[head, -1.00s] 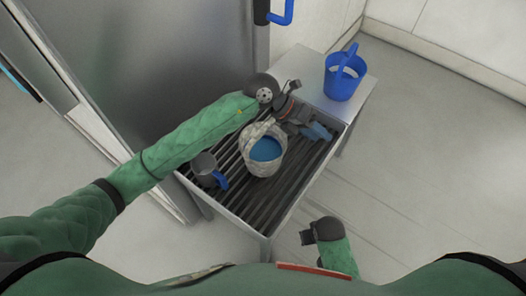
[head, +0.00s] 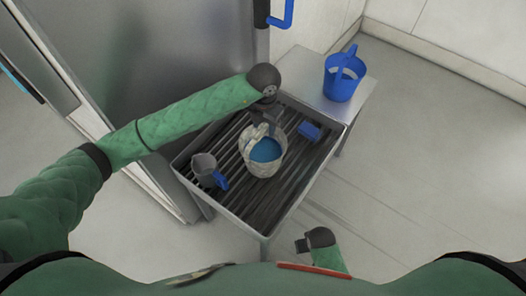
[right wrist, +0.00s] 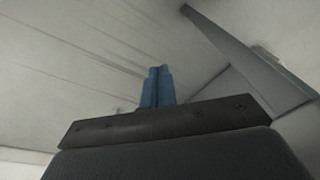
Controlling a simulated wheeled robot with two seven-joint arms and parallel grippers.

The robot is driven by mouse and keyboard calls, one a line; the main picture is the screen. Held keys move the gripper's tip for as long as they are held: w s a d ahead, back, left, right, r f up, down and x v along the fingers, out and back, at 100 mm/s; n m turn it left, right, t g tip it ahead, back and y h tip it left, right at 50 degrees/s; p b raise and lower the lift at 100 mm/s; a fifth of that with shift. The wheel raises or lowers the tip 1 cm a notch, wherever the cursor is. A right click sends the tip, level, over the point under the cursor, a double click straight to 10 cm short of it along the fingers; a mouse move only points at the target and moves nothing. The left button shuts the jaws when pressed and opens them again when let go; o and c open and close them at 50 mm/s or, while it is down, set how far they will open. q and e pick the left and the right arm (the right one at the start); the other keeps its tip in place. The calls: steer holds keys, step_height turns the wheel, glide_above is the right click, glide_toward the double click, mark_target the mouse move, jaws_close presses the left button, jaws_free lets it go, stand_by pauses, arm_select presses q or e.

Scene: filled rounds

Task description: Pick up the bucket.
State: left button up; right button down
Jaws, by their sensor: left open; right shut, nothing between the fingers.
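A pale, mottled bucket (head: 256,165) with blue contents stands upright on the ribbed tray (head: 240,212). Its pale handle seems to show at the far rim. My left gripper (head: 264,126) is open and points down at the bucket's far rim. Its fingertips are small and partly hidden, so I cannot tell whether they touch it. My right gripper shows at the bottom of the head view (head: 303,245), away from the tray. In the right wrist view its blue fingers (right wrist: 157,86) are shut together and empty.
A grey cup with a blue handle (head: 204,166) stands left of the bucket. A small blue block (head: 310,131) lies at the tray's far right. A blue handled container (head: 342,86) stands on the bare metal top (head: 300,70). A tall metal cabinet (head: 190,60) rises behind.

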arm_select(q)
steer(key=f, duration=0.1)
steer(key=f+p, duration=0.2)
steer(key=f, duration=0.1)
steer(key=shift+s+a, duration=0.15)
steer(key=shift+s, duration=0.1)
steer(key=shift+f+p, duration=0.3)
steer(key=shift+f, duration=0.2)
arm_select(e)
step_height(320, 180, down, 10)
steer(key=s+d, duration=0.1)
steer(key=s, duration=0.1)
steer(key=shift+s+d+r, duration=0.15)
steer(key=shift+s+d, duration=0.05)
steer(key=shift+d, duration=0.15)
arm_select(q)
steer(key=shift+c, duration=0.4)
jaws_close()
steer(key=shift+r, duration=0.1)
